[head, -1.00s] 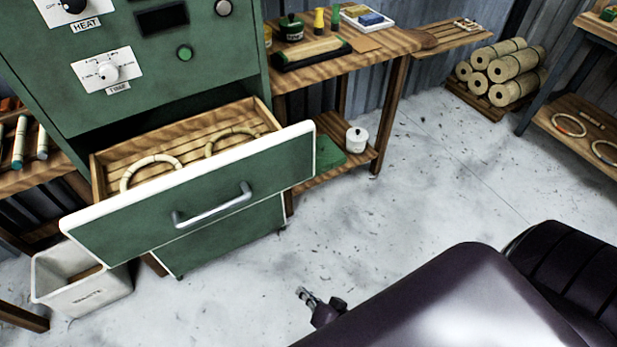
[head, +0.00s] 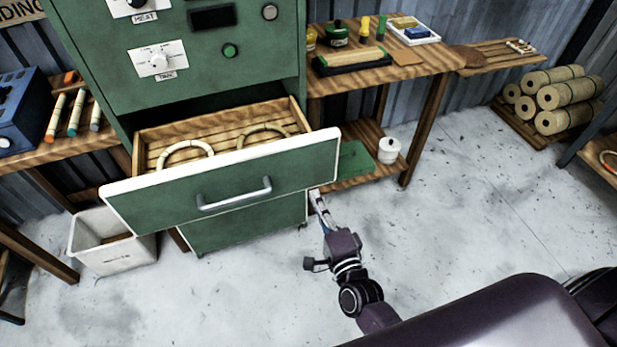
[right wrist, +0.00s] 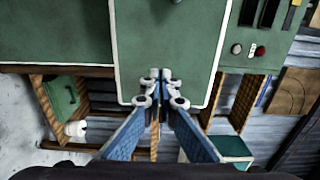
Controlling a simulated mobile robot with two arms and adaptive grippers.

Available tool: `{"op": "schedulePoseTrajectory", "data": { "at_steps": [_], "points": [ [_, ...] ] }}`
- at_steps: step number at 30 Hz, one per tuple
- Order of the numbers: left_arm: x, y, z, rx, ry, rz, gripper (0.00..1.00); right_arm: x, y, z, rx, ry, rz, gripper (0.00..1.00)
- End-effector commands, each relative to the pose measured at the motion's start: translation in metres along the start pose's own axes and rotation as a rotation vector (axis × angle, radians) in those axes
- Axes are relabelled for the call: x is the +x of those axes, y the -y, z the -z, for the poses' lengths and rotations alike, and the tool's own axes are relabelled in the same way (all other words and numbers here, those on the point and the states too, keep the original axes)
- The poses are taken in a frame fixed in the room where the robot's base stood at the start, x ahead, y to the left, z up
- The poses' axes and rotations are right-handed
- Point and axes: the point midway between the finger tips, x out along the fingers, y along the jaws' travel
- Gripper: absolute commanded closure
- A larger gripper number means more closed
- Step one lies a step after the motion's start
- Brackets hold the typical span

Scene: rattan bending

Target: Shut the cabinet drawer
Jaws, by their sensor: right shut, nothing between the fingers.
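The cabinet drawer (head: 160,199) stands pulled out of the green cabinet (head: 104,70). It has a green front with a white edge and a grey bar handle (head: 235,196). Two rattan rings (head: 188,150) lie inside on the slatted wooden bottom. My right gripper (head: 316,196) is shut and empty, just below the right end of the drawer front; I cannot tell whether it touches. In the right wrist view its fingertips (right wrist: 160,88) overlap the white-edged green drawer front (right wrist: 165,40). My left gripper is not in view.
A wooden bench (head: 437,66) with jars stands right of the cabinet, with a white pot (head: 389,150) on its lower shelf. A white bin (head: 118,258) stands on the floor at the left. Rolled bundles (head: 565,92) lie at the back right. The floor in front is clear.

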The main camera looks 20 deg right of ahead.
Motion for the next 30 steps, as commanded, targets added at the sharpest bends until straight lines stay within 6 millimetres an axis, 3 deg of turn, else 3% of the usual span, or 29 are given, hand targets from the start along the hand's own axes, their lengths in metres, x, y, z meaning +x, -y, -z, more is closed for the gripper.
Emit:
{"op": "schedulePoseTrajectory", "data": {
  "at_steps": [6, 12, 30],
  "points": [
    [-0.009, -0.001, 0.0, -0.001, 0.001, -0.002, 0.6, 0.041, 0.003, 0.0, -0.002, -0.001, 0.002, 1.0],
    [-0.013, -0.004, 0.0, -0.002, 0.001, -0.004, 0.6, 0.061, 0.001, 0.0, -0.002, 0.0, 0.0, 1.0],
    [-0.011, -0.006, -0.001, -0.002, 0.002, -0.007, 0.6, 0.07, -0.001, 0.0, -0.001, 0.0, 0.001, 1.0]
  ]
}}
